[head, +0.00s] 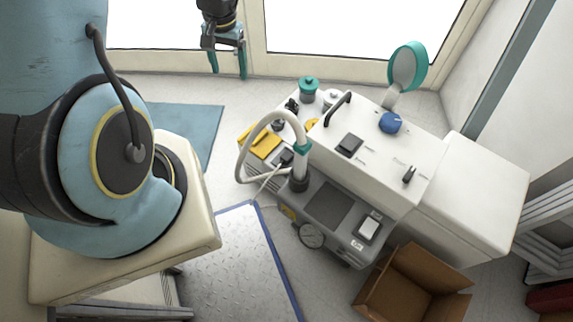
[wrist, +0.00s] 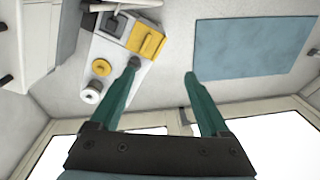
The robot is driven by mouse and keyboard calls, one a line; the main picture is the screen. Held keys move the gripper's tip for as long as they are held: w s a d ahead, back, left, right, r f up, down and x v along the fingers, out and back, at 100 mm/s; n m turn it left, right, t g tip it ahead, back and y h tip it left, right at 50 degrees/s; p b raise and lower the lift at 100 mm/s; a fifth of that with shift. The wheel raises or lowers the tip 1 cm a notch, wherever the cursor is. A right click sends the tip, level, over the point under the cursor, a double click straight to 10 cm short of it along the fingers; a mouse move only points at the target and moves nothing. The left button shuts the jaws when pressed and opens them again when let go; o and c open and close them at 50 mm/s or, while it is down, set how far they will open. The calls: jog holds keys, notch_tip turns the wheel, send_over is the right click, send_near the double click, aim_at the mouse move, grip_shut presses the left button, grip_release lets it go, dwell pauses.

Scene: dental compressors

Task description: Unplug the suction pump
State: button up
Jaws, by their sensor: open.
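My gripper (head: 228,64) is open and empty at the top of the head view, in front of the bright windows. In the wrist view its two teal fingers (wrist: 162,69) are spread wide with nothing between them. The grey unit with a round gauge (head: 330,212), seemingly the suction pump, stands right of centre in the head view. A pale hose (head: 244,140) loops from its teal-collared tube. A dark plug-like piece (head: 287,157) sits beside the yellow block (head: 264,145); a similar piece on a grey plate (wrist: 114,24) shows in the wrist view. Which cord feeds the pump is unclear.
A white cabinet (head: 430,150) with a black handle and blue knob (head: 391,122) stands behind the pump. A teal-lidded jar (head: 308,84) is nearby. An open cardboard box (head: 405,285) lies in front. A blue mat (wrist: 250,48) covers clear floor.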

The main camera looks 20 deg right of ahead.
jog(key=s+d+f+m+b, duration=0.1)
jog(key=s+d+f+b, duration=0.2)
jog(key=f, duration=0.5)
jog(key=d+f+m+b, duration=0.2)
jog(key=d+f, duration=0.3)
jog(key=f, duration=0.3)
jog(key=m+g+b, duration=0.1)
jog(key=m+b, duration=0.1)
jog(key=b, duration=0.2)
send_over(287, 156)
notch_tip(287, 156, down, 11)
jog(key=shift+r, duration=0.1)
notch_tip(287, 156, down, 9)
jog(key=b, duration=0.7)
jog(key=shift+p, duration=0.35)
jog(key=shift+c, duration=0.2)
